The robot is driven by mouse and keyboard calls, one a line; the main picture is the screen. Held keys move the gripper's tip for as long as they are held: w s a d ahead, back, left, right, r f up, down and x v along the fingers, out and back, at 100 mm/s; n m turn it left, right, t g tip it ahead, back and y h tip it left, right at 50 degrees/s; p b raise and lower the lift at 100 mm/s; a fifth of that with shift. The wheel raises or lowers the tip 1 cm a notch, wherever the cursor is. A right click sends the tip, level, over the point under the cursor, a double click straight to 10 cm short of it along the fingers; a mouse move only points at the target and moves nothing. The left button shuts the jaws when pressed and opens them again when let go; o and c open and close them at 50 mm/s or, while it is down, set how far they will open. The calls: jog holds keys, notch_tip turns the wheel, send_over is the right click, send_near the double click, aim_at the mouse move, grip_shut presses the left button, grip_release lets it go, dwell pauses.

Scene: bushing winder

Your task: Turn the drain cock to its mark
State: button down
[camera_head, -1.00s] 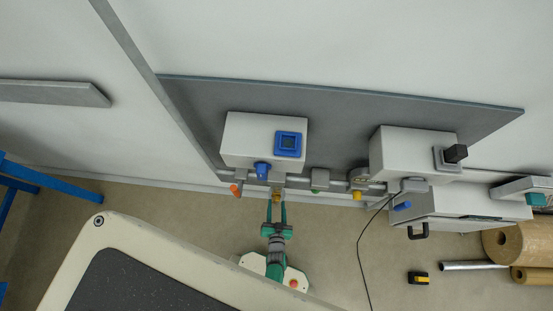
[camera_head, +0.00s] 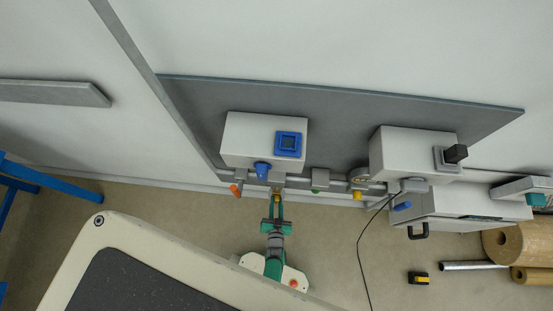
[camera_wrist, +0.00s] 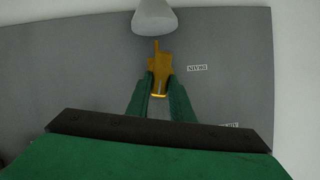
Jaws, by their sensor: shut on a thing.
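The amber-yellow handle of a cock (camera_wrist: 160,62) stands between my fingertips in the wrist view, below a pale rounded fitting (camera_wrist: 154,17). A small white label to its right, upside down, seems to read DRAIN. My gripper (camera_wrist: 160,88) is shut on the handle, with one green finger on each side. In the head view my gripper (camera_head: 277,204) reaches up to this handle, under the left white box. The handle is small there and partly hidden by the fingers. Its mark cannot be made out.
An orange-red handle (camera_head: 235,190) and a blue handle (camera_head: 262,170) are close on the left. A green knob (camera_head: 315,192) and another yellow handle (camera_head: 357,195) sit to the right along the pipe. A black cable (camera_head: 360,250) hangs further right.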

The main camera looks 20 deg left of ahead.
jog(key=shift+s+a+n+h, duration=0.1)
jog(key=shift+a+n+h, duration=0.1)
jog(key=shift+n+h, duration=0.5)
jog(key=shift+n, duration=0.3)
jog(key=c, duration=1.6)
grip_release()
jog(key=shift+o, duration=0.2)
jog(key=v, duration=1)
jog(key=shift+s, duration=0.4)
jog(key=shift+d, duration=0.15)
